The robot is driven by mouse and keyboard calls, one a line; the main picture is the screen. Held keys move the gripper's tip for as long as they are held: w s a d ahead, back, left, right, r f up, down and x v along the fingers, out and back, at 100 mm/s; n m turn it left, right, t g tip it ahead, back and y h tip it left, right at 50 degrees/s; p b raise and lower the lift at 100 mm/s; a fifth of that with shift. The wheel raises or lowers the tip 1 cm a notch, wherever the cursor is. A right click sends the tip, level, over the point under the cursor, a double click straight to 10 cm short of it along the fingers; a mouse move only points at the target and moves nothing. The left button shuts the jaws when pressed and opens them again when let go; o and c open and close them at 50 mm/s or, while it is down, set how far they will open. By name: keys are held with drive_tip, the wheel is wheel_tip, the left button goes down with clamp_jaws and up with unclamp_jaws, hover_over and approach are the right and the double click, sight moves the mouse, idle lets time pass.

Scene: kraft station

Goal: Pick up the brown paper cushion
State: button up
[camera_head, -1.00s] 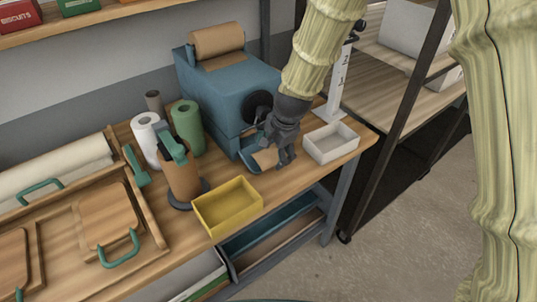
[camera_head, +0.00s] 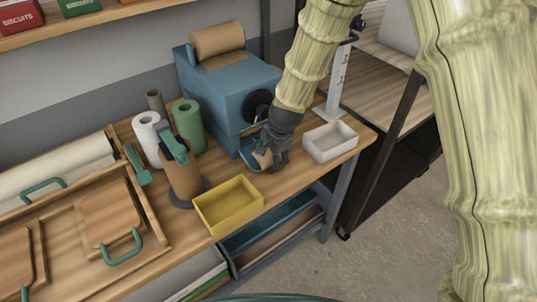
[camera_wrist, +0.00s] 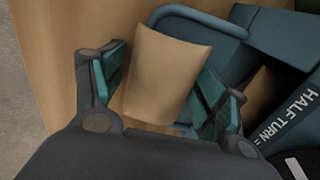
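The brown paper cushion (camera_wrist: 165,75) is between the two finger pads of my gripper (camera_wrist: 165,92) in the wrist view, with a pad against each side. In the head view the cushion (camera_head: 262,158) shows as a small tilted brown piece at the fingertips of my gripper (camera_head: 270,163), over the blue tray (camera_head: 248,160) of the blue machine (camera_head: 235,95). The cushion covers part of the tray rim (camera_wrist: 205,20) in the wrist view. Its lower end is partly hidden by my gripper. How far it is above the tray is hard to tell.
A white open box (camera_head: 330,142) stands close to the right of my gripper. A yellow open bin (camera_head: 228,205) is at the front left. A brown dispenser (camera_head: 183,180) and green and white rolls stand farther left. A white upright scale (camera_head: 336,85) stands behind the white box.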

sight(269, 151)
drive_tip(key=c, duration=0.3)
drive_tip(key=shift+r, duration=0.1)
drive_tip(key=shift+r+b, duration=0.7)
drive_tip(key=shift+r, duration=0.8)
drive_tip(key=s+d+b, duration=0.4)
drive_tip(key=s+d, duration=0.6)
drive_tip(key=s, duration=0.4)
wheel_tip(269, 151, up, 10)
drive_tip(key=p, duration=0.9)
drive_tip(key=shift+s+d+r+p, duration=0.15)
drive_tip(key=shift+s+d+p, duration=0.05)
drive_tip(key=shift+s+p, duration=0.15)
drive_tip(key=shift+w, duration=0.1)
